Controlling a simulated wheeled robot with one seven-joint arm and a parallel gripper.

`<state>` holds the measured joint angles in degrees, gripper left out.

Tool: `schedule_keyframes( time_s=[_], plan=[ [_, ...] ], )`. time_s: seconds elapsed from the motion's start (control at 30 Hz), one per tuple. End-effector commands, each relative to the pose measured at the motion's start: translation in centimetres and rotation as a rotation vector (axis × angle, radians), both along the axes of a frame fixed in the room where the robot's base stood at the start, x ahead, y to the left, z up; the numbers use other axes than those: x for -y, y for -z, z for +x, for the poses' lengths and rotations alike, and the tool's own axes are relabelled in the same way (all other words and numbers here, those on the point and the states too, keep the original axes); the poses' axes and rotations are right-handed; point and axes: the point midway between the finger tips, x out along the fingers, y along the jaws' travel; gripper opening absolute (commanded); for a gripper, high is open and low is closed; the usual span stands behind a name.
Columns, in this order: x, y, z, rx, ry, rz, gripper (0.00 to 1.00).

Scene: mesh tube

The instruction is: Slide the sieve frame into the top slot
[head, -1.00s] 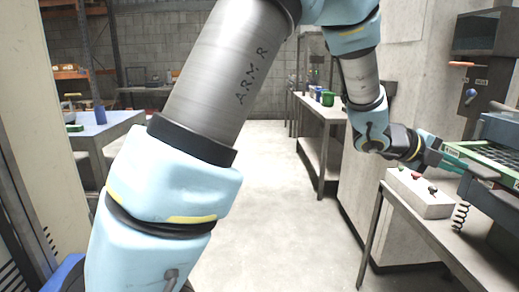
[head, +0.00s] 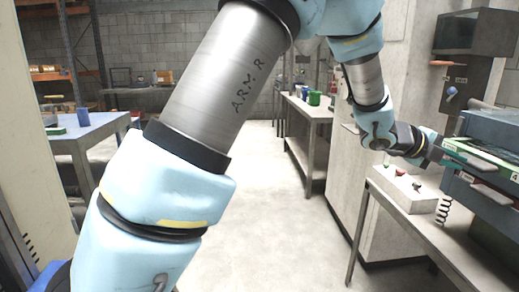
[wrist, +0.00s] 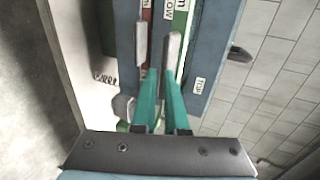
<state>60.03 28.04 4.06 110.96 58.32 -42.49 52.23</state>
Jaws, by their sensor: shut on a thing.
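The green-edged sieve frame (head: 488,157) sits in the upper slot of the blue-grey housing (head: 496,128) at the right of the head view, with only its front edge showing. In the wrist view its green front (wrist: 181,22) carries a white label. My gripper (head: 462,161) is at that front edge, its teal fingers shut on the frame. A red-edged part (head: 478,177) shows in the slot below.
The housing stands on a grey bench (head: 415,219). A concrete wall (head: 405,80) rises behind. The floor (head: 275,200) to the left is clear.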

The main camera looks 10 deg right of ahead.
Motion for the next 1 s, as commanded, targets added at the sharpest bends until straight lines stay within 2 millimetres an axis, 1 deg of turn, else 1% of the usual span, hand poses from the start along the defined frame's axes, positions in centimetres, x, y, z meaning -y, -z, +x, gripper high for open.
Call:
schedule_keyframes(
  time_s=[0.03,1.0],
  plan=[
    [0.2,0.4,-0.2,-0.002,0.002,0.007,0.00],
    [4.8,0.5,-0.4,-0.003,0.001,0.009,0.00]
  ],
)
